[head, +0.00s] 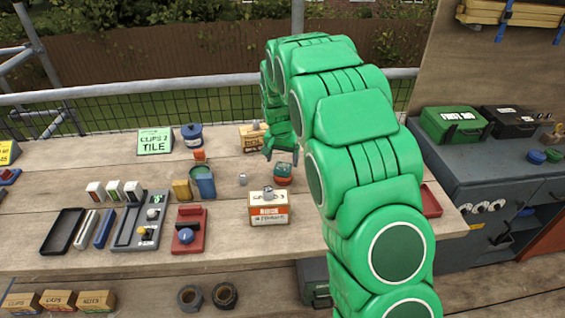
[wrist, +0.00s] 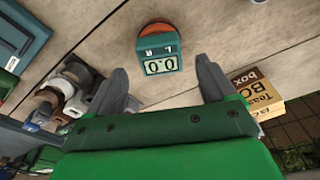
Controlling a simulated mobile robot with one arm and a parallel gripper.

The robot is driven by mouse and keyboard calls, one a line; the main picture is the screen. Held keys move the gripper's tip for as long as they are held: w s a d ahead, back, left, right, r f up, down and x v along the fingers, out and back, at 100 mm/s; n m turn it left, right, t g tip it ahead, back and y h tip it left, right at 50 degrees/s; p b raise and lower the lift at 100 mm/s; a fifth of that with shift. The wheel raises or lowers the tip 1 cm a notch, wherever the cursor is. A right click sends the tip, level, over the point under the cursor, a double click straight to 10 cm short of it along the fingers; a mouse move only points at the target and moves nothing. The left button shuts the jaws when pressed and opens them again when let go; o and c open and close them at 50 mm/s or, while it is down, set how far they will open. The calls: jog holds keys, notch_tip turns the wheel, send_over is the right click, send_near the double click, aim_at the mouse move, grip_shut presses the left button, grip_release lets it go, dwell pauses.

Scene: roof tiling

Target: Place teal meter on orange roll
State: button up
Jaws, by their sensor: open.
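The teal meter (head: 284,168) is a small block near the middle of the bench. In the wrist view the meter (wrist: 161,62) shows a pale display reading 0.0. The orange roll (head: 282,181) shows directly below the meter in the head view, and as a rounded orange and dark shape (wrist: 156,28) at its far side in the wrist view. The meter appears to rest on the roll; the exact contact is hidden. My gripper (head: 281,156) is open and empty, just above and behind the meter. In the wrist view its fingers (wrist: 162,70) stand apart, either side of the meter's near end.
A small grey piece (head: 242,179) lies left of the meter. A labelled box (head: 268,208) with a grey item on top stands in front, and another box (head: 253,137) stands behind.

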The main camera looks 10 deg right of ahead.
aim_at(281, 169)
notch_tip(281, 169, up, 8)
jog(key=s+d+r, duration=0.3)
jog(key=s+r, duration=0.3)
jog(key=s, duration=0.7)
jog(key=s+d+r+n+g, duration=0.1)
jog(key=s+n, duration=0.1)
jog(key=s, duration=1.6)
jog(key=s+d+r+n+g, duration=0.1)
jog(key=s+d+n+g, duration=0.1)
jog(key=s, duration=1.7)
jog(key=shift+s+d+r+y, duration=0.15)
jog(key=shift+d+y, duration=0.05)
jog(key=shift+y, duration=0.1)
